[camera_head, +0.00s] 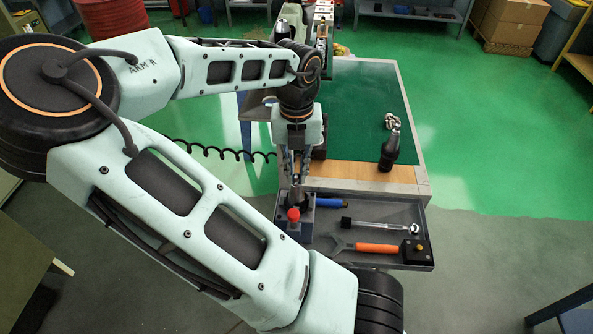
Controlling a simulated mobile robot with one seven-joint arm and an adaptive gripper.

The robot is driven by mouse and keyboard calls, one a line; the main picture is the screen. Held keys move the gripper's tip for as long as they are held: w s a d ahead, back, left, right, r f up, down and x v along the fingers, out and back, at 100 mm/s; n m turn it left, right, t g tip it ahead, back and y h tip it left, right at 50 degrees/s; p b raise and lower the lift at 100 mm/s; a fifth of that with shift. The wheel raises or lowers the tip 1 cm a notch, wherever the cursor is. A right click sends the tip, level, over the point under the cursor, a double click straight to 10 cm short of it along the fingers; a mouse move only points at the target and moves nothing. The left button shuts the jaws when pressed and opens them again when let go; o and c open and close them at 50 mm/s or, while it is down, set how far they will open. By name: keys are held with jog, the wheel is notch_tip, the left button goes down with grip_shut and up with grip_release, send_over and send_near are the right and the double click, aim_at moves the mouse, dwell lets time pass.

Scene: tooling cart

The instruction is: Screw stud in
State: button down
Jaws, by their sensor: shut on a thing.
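That piece stands over a grey block (306,225) at the drawer's left end. A red cap or knob (293,214) shows on the near side of the block. The stud's lower end and any threaded hole are too small or hidden to make out.
The green mat's middle is clear.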

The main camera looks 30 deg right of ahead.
jog(key=m, duration=0.4)
jog(key=shift+m, duration=0.4)
jog(key=m, duration=0.2)
jog(key=shift+s+d+m, duration=0.1)
jog(key=shift+m, duration=0.2)
jog(key=c, duration=1.9)
grip_release()
